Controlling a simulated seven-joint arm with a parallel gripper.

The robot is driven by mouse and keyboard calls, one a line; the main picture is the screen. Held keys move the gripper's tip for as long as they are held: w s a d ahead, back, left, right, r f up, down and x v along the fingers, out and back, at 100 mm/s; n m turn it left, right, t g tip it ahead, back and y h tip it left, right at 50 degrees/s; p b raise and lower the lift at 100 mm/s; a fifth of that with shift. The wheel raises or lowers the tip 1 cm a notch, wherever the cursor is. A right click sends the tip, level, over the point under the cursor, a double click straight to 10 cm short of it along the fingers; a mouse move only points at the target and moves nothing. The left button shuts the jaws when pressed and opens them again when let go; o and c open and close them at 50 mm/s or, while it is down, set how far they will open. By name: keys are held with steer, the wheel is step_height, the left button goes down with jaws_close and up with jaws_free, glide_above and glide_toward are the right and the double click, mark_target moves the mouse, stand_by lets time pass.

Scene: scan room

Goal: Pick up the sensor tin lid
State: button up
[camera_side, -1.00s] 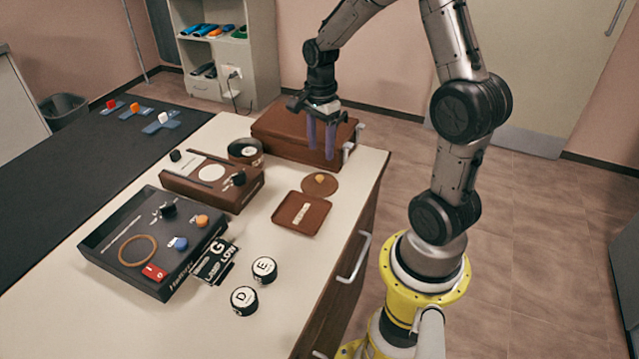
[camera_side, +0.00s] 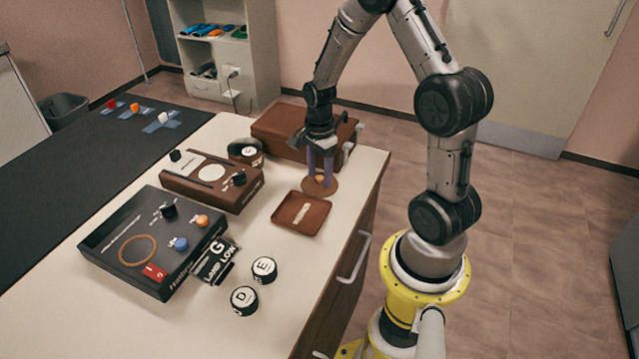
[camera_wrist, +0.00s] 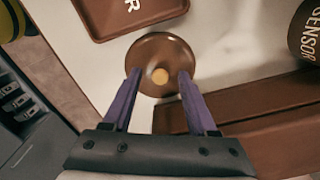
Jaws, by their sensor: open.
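The sensor tin lid (camera_side: 321,190) is a round brown disc with a small tan knob. It lies flat on the white table, and it also shows in the wrist view (camera_wrist: 160,50). My gripper (camera_side: 320,178) points down over the lid with its purple fingers on either side of the knob. In the wrist view my gripper (camera_wrist: 160,74) is open, with the knob between and apart from the fingertips. Whether the fingertips touch the lid's disc I cannot tell. The brown sensor tin (camera_side: 246,152) stands left of the lid; its lettering shows in the wrist view (camera_wrist: 306,35).
A brown case (camera_side: 290,135) lies close behind the lid, and a brown square tray (camera_side: 283,212) lies just in front. Brown (camera_side: 200,193) and black (camera_side: 120,262) control boxes stand to the left. Two round canisters, E (camera_side: 264,270) and D (camera_side: 244,300), stand near the front.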

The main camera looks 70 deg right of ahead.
jaws_close()
steer(key=shift+r, duration=0.15)
